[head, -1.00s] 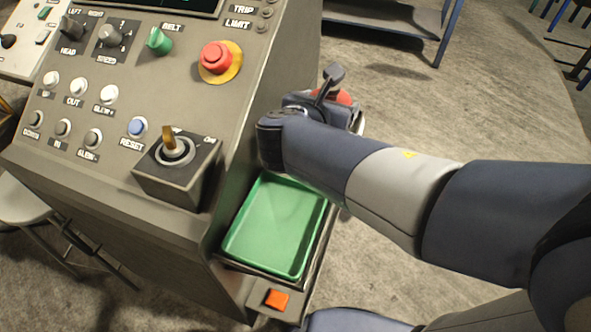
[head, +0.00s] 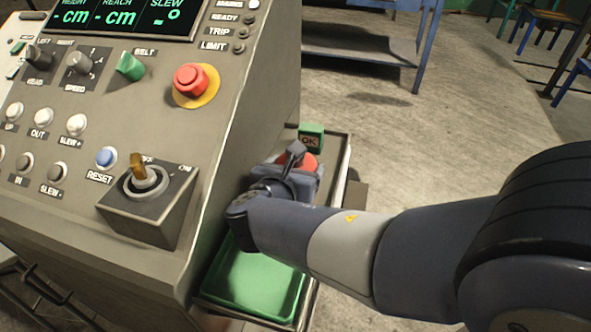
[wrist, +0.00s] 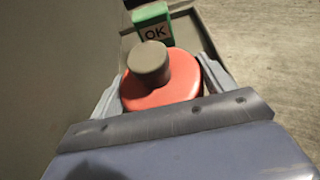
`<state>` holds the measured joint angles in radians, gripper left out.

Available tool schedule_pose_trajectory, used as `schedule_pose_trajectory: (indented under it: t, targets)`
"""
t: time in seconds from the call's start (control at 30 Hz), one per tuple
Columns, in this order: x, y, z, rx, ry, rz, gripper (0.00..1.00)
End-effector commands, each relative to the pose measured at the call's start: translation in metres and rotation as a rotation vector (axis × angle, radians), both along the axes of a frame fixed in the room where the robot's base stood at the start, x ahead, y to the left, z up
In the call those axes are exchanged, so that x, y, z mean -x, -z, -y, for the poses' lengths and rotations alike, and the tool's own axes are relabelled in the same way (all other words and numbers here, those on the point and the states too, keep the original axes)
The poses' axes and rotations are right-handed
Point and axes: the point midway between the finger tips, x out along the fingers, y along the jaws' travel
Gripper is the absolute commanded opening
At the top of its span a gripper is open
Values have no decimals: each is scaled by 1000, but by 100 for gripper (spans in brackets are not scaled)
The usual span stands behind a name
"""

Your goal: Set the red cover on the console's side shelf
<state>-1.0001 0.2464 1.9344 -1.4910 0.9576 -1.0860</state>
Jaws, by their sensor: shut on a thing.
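The red cover (wrist: 184,84), a red disc with a grey-brown knob on top, is between the fingers of my gripper (wrist: 165,88) in the wrist view. My gripper is shut on it. In the head view a red part of the cover (head: 306,161) shows past my gripper, whose fingers are mostly hidden by my wrist. The cover is over the far part of the side shelf (head: 340,170) on the console's right side. I cannot tell whether the cover touches the shelf. The shelf's floor and rim also show in the wrist view (wrist: 189,32).
A green block marked OK (head: 311,136) stands on the shelf just beyond the cover. A green tray (head: 255,285) lies on the near part. The console (head: 215,130) with a red stop button (head: 190,80) rises close on the left. Open floor lies right.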

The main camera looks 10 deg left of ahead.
Motion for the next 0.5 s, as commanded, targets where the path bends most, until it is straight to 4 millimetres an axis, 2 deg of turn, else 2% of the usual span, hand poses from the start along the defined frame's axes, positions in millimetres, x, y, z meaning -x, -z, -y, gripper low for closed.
schedule_pose_trajectory:
  t: [0.33, 0.37, 0.5]
  targets:
    - [0, 4, 0, 0, -1, 1, 50]
    - [0, 3, 0, 0, -1, 0, 78]
    - [0, 2, 0, 0, -1, 0, 90]
